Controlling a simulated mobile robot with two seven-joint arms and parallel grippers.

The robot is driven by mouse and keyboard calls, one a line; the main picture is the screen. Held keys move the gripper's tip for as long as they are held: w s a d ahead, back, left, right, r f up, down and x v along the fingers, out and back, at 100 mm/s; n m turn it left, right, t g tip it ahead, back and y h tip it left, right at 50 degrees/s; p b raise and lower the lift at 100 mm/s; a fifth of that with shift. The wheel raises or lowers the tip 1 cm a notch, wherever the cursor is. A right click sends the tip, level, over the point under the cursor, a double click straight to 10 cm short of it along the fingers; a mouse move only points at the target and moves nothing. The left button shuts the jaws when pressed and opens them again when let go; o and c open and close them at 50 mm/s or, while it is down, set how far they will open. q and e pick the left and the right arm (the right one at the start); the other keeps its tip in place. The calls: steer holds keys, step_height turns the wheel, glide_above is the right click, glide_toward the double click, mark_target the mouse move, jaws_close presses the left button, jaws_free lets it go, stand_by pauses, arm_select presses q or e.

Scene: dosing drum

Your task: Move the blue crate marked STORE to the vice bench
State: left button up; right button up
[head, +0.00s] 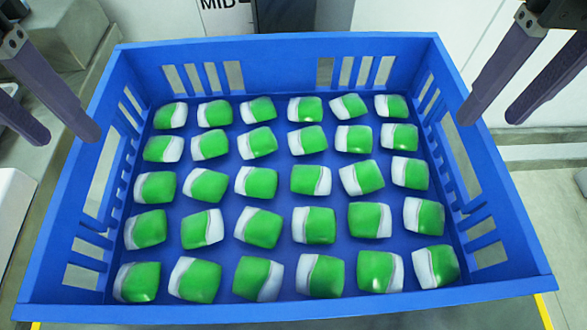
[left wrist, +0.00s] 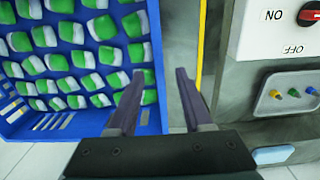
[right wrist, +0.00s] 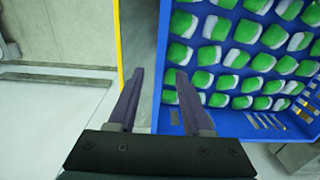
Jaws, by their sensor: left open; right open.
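The blue crate (head: 290,50) fills the middle of the head view, upright, with slotted side walls. Several green-and-white packets (head: 260,182) lie in rows on its floor. No STORE mark shows. My left gripper (head: 67,138) is open by the crate's left wall, one finger over the rim and one outside. My right gripper (head: 490,118) is open and empty by the right wall. In the left wrist view the crate's edge (left wrist: 160,60) runs between the fingers; in the right wrist view its edge (right wrist: 163,90) does too. Contact cannot be told. I cannot identify the vice bench.
A yellow edge (head: 543,312) shows under the crate's front right corner. Pale floor (head: 548,215) lies right.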

mark_target(95, 160)
arm_select(q)
step_height(95, 160, down, 8)
steer(key=shift+r, duration=0.2)
arm_select(e)
step_height(95, 160, down, 8)
steer(key=shift+r, duration=0.2)
arm_select(q)
jaws_close()
arm_select(e)
jaws_close()
arm_select(q)
steer(key=shift+r, duration=0.15)
arm_select(e)
steer(key=shift+r, duration=0.15)
stand_by(0.4)
